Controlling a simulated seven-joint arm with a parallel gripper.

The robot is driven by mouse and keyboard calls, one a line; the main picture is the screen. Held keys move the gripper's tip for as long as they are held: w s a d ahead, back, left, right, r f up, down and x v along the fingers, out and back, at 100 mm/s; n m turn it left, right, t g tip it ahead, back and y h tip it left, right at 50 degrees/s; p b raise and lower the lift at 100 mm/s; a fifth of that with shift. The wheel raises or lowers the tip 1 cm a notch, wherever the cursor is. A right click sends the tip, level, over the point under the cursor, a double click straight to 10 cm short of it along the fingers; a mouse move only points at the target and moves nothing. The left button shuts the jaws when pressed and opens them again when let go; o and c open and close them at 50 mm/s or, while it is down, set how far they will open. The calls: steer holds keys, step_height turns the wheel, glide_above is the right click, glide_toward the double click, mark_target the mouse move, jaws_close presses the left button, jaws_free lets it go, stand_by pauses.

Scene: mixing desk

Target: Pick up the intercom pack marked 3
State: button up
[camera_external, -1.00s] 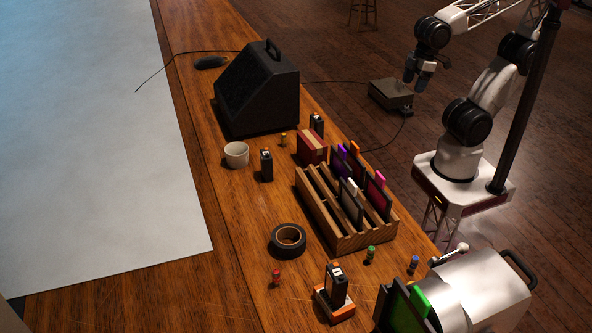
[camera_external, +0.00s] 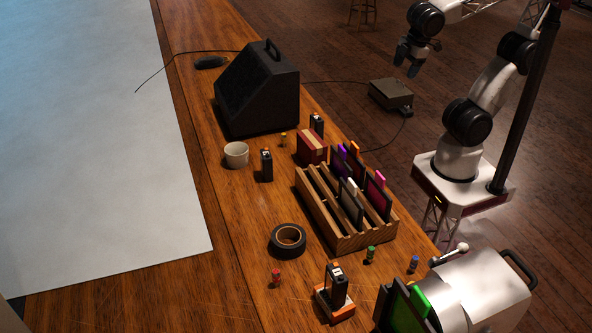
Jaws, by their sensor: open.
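Three small black packs that look like intercom packs stand on the desk. One pack (camera_external: 266,166) is upright beside the white cup. Another pack (camera_external: 316,125) stands farther back, behind the red box. The third pack (camera_external: 337,287) sits upright in an orange and white base (camera_external: 335,309) at the near edge of the view. Their markings are too small to read, so I cannot tell which is marked 3. My gripper (camera_external: 407,67) is open and empty, high at the upper right, well away from all three packs.
A wooden slotted rack (camera_external: 335,237) holds several dark panels with coloured tabs. A black speaker (camera_external: 257,90), white cup (camera_external: 236,154), red box (camera_external: 311,147), tape roll (camera_external: 287,240) and silver lamp (camera_external: 485,290) also stand here. Several small coloured pegs are scattered about. The left desk strip is clear.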

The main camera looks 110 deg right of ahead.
steer(key=w+d+n+g+h, duration=0.2)
steer(key=w+d+n+h, duration=0.4)
steer(key=w+d+n, duration=0.35)
steer(key=n+t+h, duration=0.1)
steer(key=n+h, duration=0.5)
steer(key=n, duration=0.1)
glide_above(317, 120)
steer(key=s+a, duration=0.1)
steer(key=a, duration=0.2)
steer(key=shift+n, duration=0.25)
steer(key=f, duration=2.8)
steer(key=shift+d+f, duration=0.2)
steer(key=shift+d, duration=0.15)
steer(key=shift+x, duration=2.35)
steer(key=shift+f, duration=0.1)
